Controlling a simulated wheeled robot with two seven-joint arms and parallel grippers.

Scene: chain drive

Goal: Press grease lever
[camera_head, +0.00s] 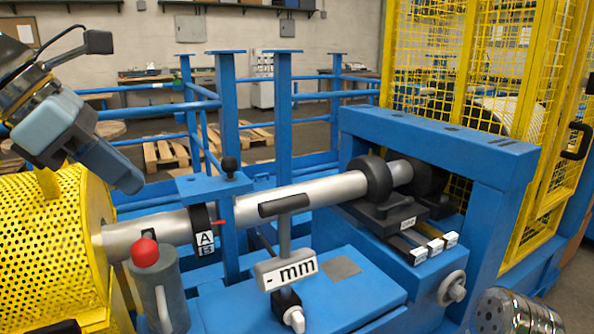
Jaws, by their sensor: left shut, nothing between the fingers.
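A grey canister (165,300) with a curved side handle stands at the lower left, and a red ball knob (145,252) tops it. It is the likeliest grease lever, but I cannot tell for sure. My left gripper (130,183) comes in from the upper left, angled down to the right. Its fingers are shut and empty. It is above the red knob in the picture and apart from it. My right gripper is not in view; a metallic rounded part at the bottom right corner seems to be my right arm.
A silver shaft (300,194) crosses the blue frame (440,140), with a black-knobbed post (229,166) and a "- mm" sign (287,270) near it. A yellow perforated guard (40,240) stands left of the canister. Yellow mesh fencing (430,70) closes the right side.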

